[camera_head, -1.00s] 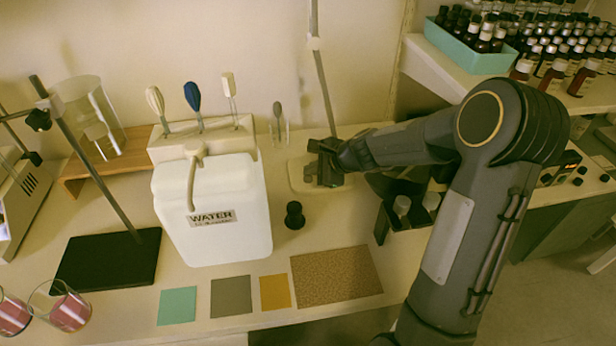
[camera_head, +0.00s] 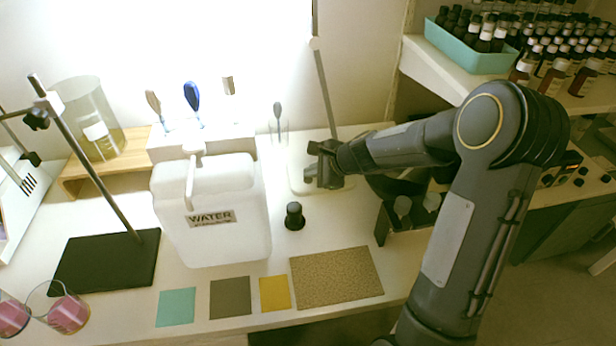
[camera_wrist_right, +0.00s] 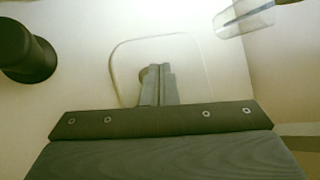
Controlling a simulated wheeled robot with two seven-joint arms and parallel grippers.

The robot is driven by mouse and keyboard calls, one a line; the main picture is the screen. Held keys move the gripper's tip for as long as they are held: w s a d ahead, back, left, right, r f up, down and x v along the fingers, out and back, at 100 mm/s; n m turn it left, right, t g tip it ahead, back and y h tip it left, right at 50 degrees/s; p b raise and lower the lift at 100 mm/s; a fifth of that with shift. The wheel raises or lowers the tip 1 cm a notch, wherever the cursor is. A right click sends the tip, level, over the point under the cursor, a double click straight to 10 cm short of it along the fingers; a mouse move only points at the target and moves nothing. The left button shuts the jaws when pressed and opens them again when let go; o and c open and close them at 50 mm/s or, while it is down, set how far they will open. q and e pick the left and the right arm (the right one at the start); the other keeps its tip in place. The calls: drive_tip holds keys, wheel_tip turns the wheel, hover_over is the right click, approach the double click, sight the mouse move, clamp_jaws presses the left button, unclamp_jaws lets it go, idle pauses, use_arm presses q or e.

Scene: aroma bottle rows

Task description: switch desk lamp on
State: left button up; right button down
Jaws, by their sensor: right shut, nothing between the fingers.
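The desk lamp shows as a thin grey pole (camera_head: 326,88) rising from a pale flat base (camera_head: 296,180) at the back of the bench. Its head is above the frame. A bright glow covers the wall around the pole. My right gripper (camera_head: 312,172) is over the base, beside the pole, and hides part of it. In the right wrist view its fingers (camera_wrist_right: 158,84) are together and empty, over the rounded outline of the base (camera_wrist_right: 118,62). A small round knob (camera_wrist_right: 145,74) shows partly behind the fingertips; I cannot tell whether they touch it. My left gripper is out of view.
A white water canister (camera_head: 225,235) stands left of the gripper, with a small black knob-like object (camera_head: 294,216) between them. A black bottle holder (camera_head: 408,222) stands at right. A glass with a spatula (camera_head: 278,128) is behind. Flat colored swatches lie in front.

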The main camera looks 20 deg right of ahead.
sight(312, 180)
drive_tip(key=shift+r, duration=0.25)
drive_tip(key=shift+r, duration=0.1)
wheel_tip(312, 180, up, 6)
drive_tip(key=p, duration=0.6)
idle(0.3)
